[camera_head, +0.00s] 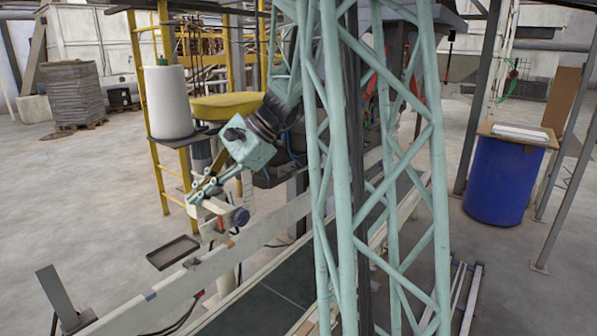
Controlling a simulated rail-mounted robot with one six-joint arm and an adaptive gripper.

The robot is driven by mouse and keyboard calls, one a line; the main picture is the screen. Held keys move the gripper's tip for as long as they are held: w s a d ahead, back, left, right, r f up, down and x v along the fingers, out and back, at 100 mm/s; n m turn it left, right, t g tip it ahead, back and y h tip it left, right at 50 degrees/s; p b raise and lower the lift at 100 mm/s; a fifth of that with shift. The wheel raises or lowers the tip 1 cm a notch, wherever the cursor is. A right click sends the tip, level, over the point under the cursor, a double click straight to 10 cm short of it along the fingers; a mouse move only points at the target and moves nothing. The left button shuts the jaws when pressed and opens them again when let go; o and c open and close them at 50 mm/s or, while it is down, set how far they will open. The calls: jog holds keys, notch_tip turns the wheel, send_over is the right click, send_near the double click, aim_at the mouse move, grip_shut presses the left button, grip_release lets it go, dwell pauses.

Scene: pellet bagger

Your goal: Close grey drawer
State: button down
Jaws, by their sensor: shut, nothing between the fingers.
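My gripper (193,199) is shut and empty, pale teal, and hangs left of the picture's middle, angled down and to the left. I cannot clearly make out a grey drawer. A shallow dark grey-brown tray (172,252) sticks out beside the conveyor, below and left of my gripper and apart from it. I cannot tell whether this tray is the drawer. Much of the machine's middle is hidden.
The conveyor (265,307) with pale side rails runs from the bottom up to the right. A yellow frame (150,110) and a white spool (169,103) stand behind my gripper. A blue barrel (497,182) stands at right.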

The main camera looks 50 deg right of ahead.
jog(key=d+f+m+t+h+p, duration=0.15)
jog(key=d+m, duration=0.25)
jog(key=d, duration=0.9)
jog(key=d+f+m+t+h, duration=0.1)
jog(key=d+f+m+t, duration=0.25)
jog(key=d, duration=1.05)
jog(key=d+f+m+t+h+p, duration=0.15)
jog(key=d+m, duration=0.35)
jog(key=d, duration=0.8)
jog(key=s+d+f+m+t+h, duration=0.1)
jog(key=s+d+f+m, duration=0.1)
jog(key=d, duration=0.5)
jog(key=s+d+f+m+t+h, duration=0.1)
jog(key=s+d, duration=0.3)
jog(key=d, duration=0.4)
jog(key=shift+s+f+m+t+h+p, duration=0.3)
jog(key=shift+s+f+m+t+p, duration=0.05)
jog(key=shift+f+m, duration=0.2)
jog(key=b+x, duration=0.2)
jog(key=x, duration=1.2)
